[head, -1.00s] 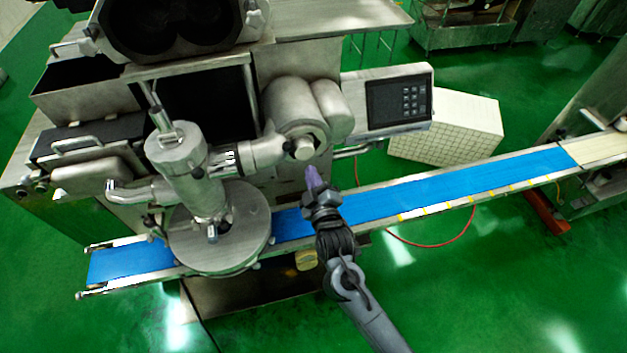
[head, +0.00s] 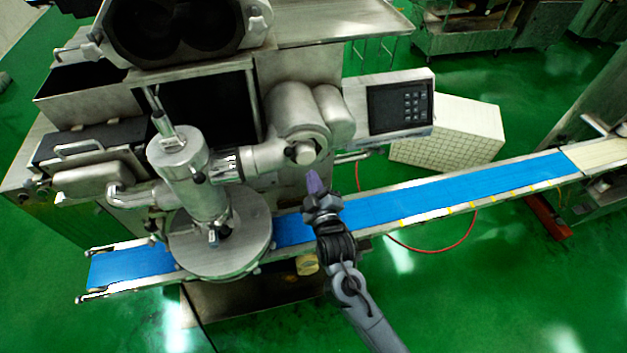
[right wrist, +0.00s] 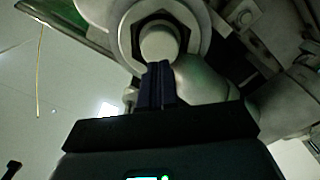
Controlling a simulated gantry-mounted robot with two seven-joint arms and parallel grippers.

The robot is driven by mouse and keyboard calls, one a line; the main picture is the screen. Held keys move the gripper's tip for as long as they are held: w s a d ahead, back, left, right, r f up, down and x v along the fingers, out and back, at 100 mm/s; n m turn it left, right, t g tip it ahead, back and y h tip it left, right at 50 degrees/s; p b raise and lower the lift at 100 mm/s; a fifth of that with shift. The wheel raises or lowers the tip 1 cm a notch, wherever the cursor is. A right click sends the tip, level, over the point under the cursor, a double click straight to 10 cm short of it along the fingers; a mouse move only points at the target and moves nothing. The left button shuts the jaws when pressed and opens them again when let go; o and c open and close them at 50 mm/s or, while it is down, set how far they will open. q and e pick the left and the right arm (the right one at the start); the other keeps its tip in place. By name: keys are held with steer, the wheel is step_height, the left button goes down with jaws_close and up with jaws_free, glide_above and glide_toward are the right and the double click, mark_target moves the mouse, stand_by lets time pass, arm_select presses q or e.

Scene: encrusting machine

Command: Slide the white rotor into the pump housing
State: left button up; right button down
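The pump housing (head: 292,112) is a grey metal cylinder on the front of the machine. A short, pale round piece (head: 303,153) sticks out of its front opening. It looks like the white rotor, but its colour is close to the metal. In the right wrist view the round piece (right wrist: 160,42) sits inside a dark-edged ring of the housing (right wrist: 198,25). My right gripper (head: 313,182) is just below and in front of the piece. Its purple fingers (right wrist: 157,85) are together with nothing visible between them. I cannot tell whether the tips touch the piece. My left gripper is not in view.
A metal pipe (head: 252,158) runs left from the housing to an upright cylinder (head: 193,188) over a round plate (head: 245,262). A blue conveyor belt (head: 450,193) passes below my gripper. A control panel (head: 398,103) stands right of the housing. Green floor lies in front.

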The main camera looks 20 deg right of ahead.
mark_target(306, 158)
stand_by(0.4)
steer(key=shift+w+d+f+b, duration=0.15)
steer(key=shift+w+b, duration=0.1)
steer(key=shift+w, duration=0.75)
steer(key=shift+w+d+r+b, duration=0.1)
steer(key=shift+w+b, duration=0.2)
steer(key=shift+w, duration=0.7)
steer(key=shift+w+d+f+b, duration=0.15)
steer(key=shift+w+b, duration=0.1)
steer(key=shift+w, duration=0.75)
steer(key=shift+r, duration=0.2)
steer(key=shift+s, duration=0.1)
